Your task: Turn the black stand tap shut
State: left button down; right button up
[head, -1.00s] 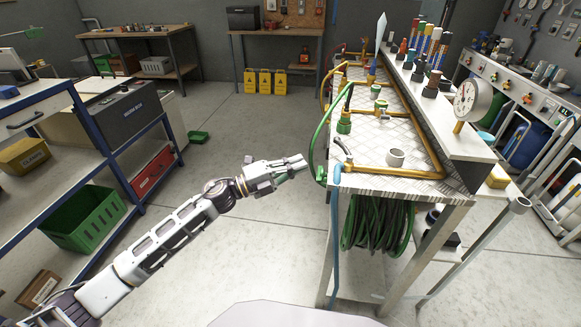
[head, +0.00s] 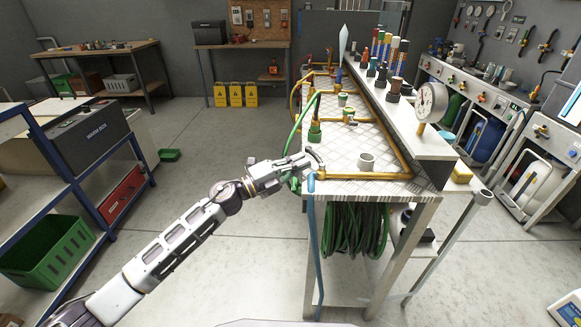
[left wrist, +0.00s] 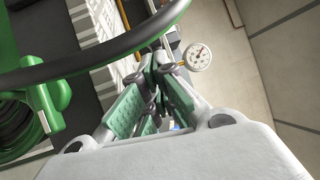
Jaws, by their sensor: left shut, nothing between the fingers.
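A small tap with a dark lever handle (head: 316,157) stands at the near left corner of the bench, at the end of the brass pipe; I take it for the black stand tap. My left gripper (head: 306,161) is shut and empty, with its fingertips right beside this lever; I cannot tell whether they touch. In the left wrist view the gripper's green-padded fingers (left wrist: 150,92) are closed together, and the tap is not clearly seen. My right gripper is not in view.
The bench (head: 345,187) carries brass pipes, a pipe stub (head: 366,162) and a pressure gauge (head: 431,103). A green hose (head: 298,130) arcs by its left edge. A blue hose (head: 313,240) and a green coil (head: 356,229) hang below.

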pick_arm(q)
jog(key=shift+w+d+r, duration=0.15)
jog(key=shift+w+d, duration=0.2)
jog(key=shift+d, duration=0.25)
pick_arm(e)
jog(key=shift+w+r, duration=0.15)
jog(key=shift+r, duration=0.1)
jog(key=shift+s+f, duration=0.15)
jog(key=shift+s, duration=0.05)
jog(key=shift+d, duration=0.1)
